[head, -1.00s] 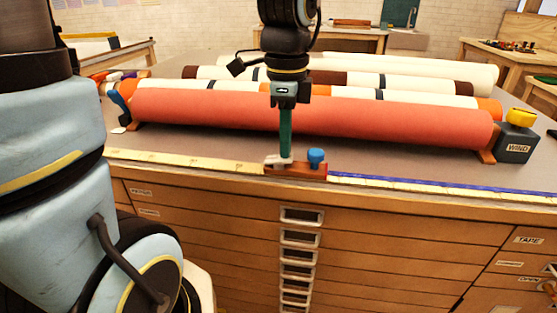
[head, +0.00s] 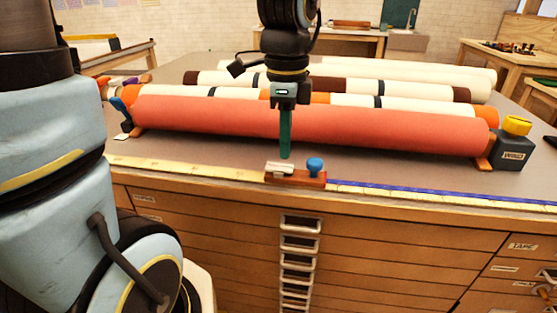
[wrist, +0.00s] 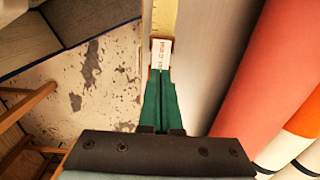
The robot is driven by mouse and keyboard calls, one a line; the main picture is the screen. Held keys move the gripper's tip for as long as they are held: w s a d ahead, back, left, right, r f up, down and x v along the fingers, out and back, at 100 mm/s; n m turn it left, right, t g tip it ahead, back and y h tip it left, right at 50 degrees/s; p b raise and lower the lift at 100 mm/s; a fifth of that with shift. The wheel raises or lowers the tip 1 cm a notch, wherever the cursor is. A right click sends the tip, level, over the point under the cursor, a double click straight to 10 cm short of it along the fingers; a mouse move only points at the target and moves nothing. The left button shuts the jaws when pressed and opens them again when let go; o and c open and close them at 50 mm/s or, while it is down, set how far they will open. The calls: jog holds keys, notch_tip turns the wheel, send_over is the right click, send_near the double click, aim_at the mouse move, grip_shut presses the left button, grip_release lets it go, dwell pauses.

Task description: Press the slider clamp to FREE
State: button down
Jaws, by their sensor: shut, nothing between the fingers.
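The slider clamp (head: 313,180) sits on the rail along the table's front edge. It has a red-brown body, a white rocker (head: 279,168) on its left part and a blue knob (head: 315,164) on its right. My gripper (head: 285,156) points down with its green fingers shut and empty. Its tips are just above or behind the rocker; I cannot tell whether they touch it. In the wrist view, the fingers (wrist: 160,76) end at the white rocker (wrist: 161,52), which carries small red lettering too small to read surely. The fingers hide the blue knob there.
A yellow rule strip (head: 190,169) runs left of the clamp and a blue strip (head: 430,192) right. A large red roll (head: 380,133) lies close behind my gripper, with several pale rolls beyond. A grey box labelled WIND (head: 512,152) stands at its right end.

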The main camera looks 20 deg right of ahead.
aim_at(282, 166)
notch_tip(282, 166, up, 4)
jog(key=p, duration=0.4)
jog(key=shift+r, duration=0.2)
jog(key=shift+w+a+f+n, duration=0.1)
jog(key=shift+w+a+n, duration=0.1)
jog(key=shift+a+n, duration=0.1)
jog(key=w+a+f+n, duration=0.1)
jog(key=a+n, duration=0.2)
jog(key=w+a+f+n, duration=0.1)
jog(key=w+a+n, duration=0.1)
jog(key=a+n, duration=0.1)
jog(key=w+a+f+n, duration=0.1)
jog(key=w+a+n, duration=0.1)
jog(key=a+n, duration=0.1)
jog(key=shift+a+f+n+t, duration=0.35)
jog(key=shift+f+n+t, duration=0.05)
jog(key=shift+n, duration=0.3)
jog(key=a+f+n, duration=0.1)
jog(key=a+n, duration=0.2)
jog(key=a+f+n, duration=0.1)
jog(key=a+n, duration=0.2)
jog(key=w+a+n, duration=0.1)
jog(key=a+n, duration=0.2)
jog(key=shift+a+f+n+t, duration=0.1)
jog(key=shift+f+n+t, duration=0.2)
jog(key=shift+f+n, duration=0.1)
jog(key=shift+a+f+n, duration=0.15)
jog(key=shift+a+n, duration=0.35)
jog(key=shift+n, duration=0.1)
